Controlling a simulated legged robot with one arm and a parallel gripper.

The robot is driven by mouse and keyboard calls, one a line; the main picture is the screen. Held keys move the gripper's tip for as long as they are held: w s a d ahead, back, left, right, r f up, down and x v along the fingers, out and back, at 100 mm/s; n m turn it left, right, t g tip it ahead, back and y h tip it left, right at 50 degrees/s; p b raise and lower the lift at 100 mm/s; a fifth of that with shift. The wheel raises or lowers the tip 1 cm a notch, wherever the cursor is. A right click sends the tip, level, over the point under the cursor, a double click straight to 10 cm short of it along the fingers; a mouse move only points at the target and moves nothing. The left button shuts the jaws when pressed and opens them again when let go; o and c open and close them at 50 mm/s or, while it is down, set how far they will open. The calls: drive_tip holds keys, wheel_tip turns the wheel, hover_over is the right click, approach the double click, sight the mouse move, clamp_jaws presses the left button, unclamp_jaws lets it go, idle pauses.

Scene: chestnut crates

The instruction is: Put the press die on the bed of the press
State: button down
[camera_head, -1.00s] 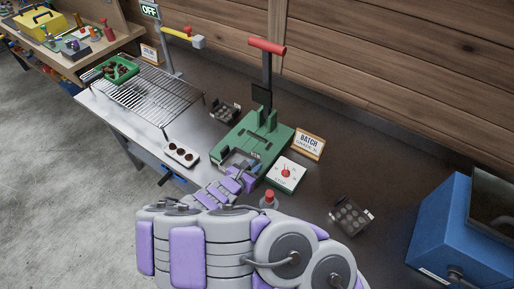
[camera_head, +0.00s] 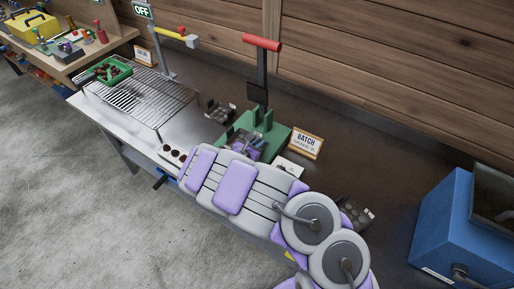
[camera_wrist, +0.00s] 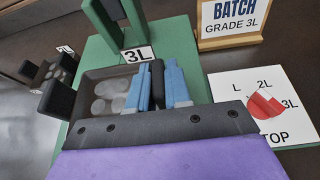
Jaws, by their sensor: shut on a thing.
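The press (camera_head: 275,138) is green, with a raised red-handled lever (camera_head: 262,44). A dark die (camera_head: 237,138) with round cavities is at the bed of the press, on its near left part. In the wrist view the die (camera_wrist: 90,78) shows several grey cavities, and a white "3L" label stands at its far edge. My gripper (camera_wrist: 158,80) has its two blue fingers shut on the die's black upright tab. In the head view my gripper (camera_head: 243,148) is partly hidden by my arm. I cannot tell whether the die rests on the bed or hangs just above it.
Another die (camera_head: 220,112) lies left of the press, and one (camera_head: 355,213) lies to the right. A "BATCH GRADE 3L" sign (camera_head: 306,143) and a dial card (camera_wrist: 262,105) stand right of the press. A wire rack (camera_head: 145,95) and blue machine (camera_head: 445,225) flank the area.

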drive_tip(key=shift+f, duration=0.7)
drive_tip(key=shift+f, duration=0.1)
drive_tip(key=c, duration=1.1)
unclamp_jaws()
drive_tip(key=p+v, duration=0.2)
drive_tip(key=v, duration=1)
